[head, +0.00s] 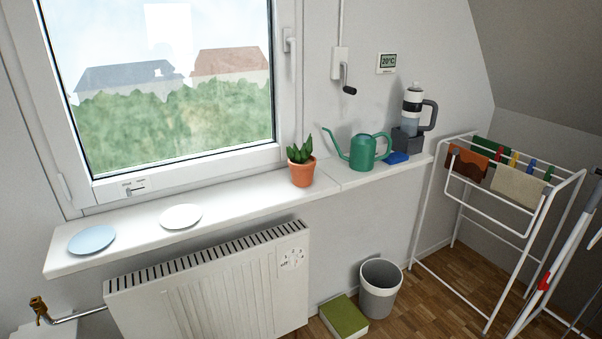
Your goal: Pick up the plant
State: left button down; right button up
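The plant (301,164) stands upright on the white windowsill (245,203), right of the window's lower corner. It has pointed green leaves and a terracotta pot. A green watering can (363,152) stands to its right with its spout toward the plant. Neither of my grippers shows in the head view, so nothing is seen touching the plant.
A blue plate (91,240) and a white plate (181,216) lie on the sill's left part. A blue sponge-like item (397,158) and a bottle (411,112) are at its right end. Below are a radiator (205,290), a bin (380,288) and a drying rack (425,215).

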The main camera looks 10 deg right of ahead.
aim_at(302, 164)
jog(key=i+l, duration=0.2)
jog(key=l, duration=0.2)
jog(key=i+l, duration=0.15)
jog(key=l, duration=0.2)
jog(key=i+l+u, duration=0.1)
jog(key=l, duration=0.3)
jog(key=i+l, duration=0.25)
jog(key=l, duration=0.15)
jog(key=i+l+u, duration=0.1)
jog(key=l, duration=0.25)
jog(key=i, duration=0.05)
